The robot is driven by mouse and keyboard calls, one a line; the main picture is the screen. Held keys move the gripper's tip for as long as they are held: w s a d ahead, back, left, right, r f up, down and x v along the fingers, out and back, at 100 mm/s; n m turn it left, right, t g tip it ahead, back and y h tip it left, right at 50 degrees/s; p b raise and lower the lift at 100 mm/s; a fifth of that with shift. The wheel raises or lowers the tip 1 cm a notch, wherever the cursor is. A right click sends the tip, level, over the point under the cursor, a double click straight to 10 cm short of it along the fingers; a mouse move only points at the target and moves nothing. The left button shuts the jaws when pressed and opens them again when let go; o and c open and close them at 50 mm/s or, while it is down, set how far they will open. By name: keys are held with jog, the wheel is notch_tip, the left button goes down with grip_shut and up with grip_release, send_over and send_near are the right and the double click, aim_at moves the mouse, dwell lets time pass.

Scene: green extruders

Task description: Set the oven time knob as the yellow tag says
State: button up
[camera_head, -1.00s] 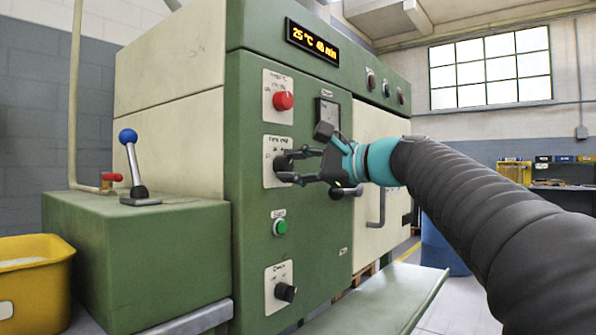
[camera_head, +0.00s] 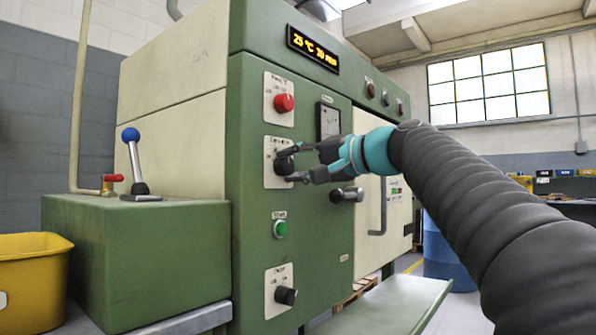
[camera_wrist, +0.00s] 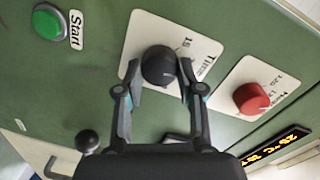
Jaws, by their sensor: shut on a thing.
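The black time knob (camera_wrist: 158,66) sits on a white plate marked "Time" on the green oven front. In the head view the time knob (camera_head: 284,165) is partly covered by the fingers. My gripper (camera_wrist: 160,82) has one finger on each side of the knob and is shut on it; the head view shows my gripper (camera_head: 291,164) reaching in from the right. The oven display (camera_head: 313,47) reads 25 °C and what looks like 20 min, though the first minute digit is blurry. I cannot make out a yellow tag in either view.
The red temperature knob (camera_head: 284,103) is above the time knob. The green start button (camera_head: 280,229) and a black lower knob (camera_head: 286,296) are below. A dark door handle knob (camera_head: 347,194) projects close under my gripper. A yellow bin (camera_head: 30,262) stands at left.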

jog(key=shift+a+r+n, duration=0.1)
jog(key=shift+n, duration=0.5)
jog(key=o, duration=1.1)
jog(key=shift+a, duration=0.15)
jog(key=shift+o, duration=0.2)
jog(key=shift+s+d, duration=0.1)
jog(key=shift+d, duration=0.15)
jog(key=v, duration=1.1)
jog(key=shift+s+d, duration=0.25)
jog(key=shift+d, duration=0.05)
